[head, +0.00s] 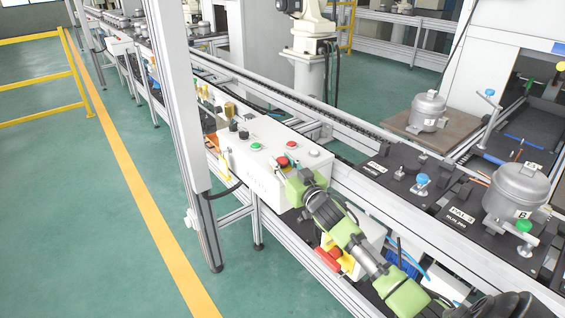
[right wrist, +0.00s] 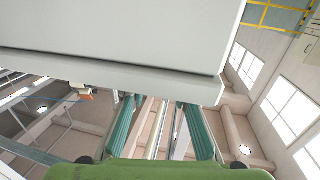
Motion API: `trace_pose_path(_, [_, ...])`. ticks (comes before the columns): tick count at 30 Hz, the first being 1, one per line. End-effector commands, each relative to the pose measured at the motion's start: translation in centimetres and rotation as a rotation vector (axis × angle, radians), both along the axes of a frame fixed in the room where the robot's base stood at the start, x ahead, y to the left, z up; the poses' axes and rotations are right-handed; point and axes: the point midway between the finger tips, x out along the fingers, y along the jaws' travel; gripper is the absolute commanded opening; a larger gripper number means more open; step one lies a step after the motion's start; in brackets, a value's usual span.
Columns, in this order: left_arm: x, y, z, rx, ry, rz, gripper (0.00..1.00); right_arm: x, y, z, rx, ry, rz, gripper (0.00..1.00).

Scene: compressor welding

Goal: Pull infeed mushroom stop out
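A white control box (head: 262,172) stands on the near side of the conveyor in the head view. A red mushroom stop (head: 282,161) shows on its top, right at the end of my right gripper (head: 290,170). The gripper reaches the box from the lower right. Its fingers are too small and partly hidden by the green arm, so I cannot tell whether they are open, shut or touching the stop. The right wrist view shows a pale, box-like surface (right wrist: 120,40) very close, and no fingertips. My left gripper is not in view.
A red button (head: 292,145), a green button (head: 256,146) and dark knobs share the box top. Red and yellow parts (head: 330,257) sit lower, beside my arm. An aluminium post (head: 181,110) stands left. Grey compressors (head: 428,111) rest on the right.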

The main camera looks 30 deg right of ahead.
Motion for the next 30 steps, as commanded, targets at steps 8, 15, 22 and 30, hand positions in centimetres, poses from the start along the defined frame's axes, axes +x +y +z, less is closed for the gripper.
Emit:
trace_pose_path(8, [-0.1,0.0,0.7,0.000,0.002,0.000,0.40,0.0,0.0,0.6,0.001,0.000,0.000,0.00])
trace_pose_path(15, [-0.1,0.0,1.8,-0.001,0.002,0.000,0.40,0.0,0.0,1.7,0.001,-0.004,0.000,0.00])
trace_pose_path(22, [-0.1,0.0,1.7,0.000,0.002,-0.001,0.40,0.1,0.0,1.9,-0.001,-0.009,0.000,0.36])
trace_pose_path(30, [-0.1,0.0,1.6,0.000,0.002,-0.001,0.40,0.0,0.0,1.6,0.000,-0.004,0.000,0.44])
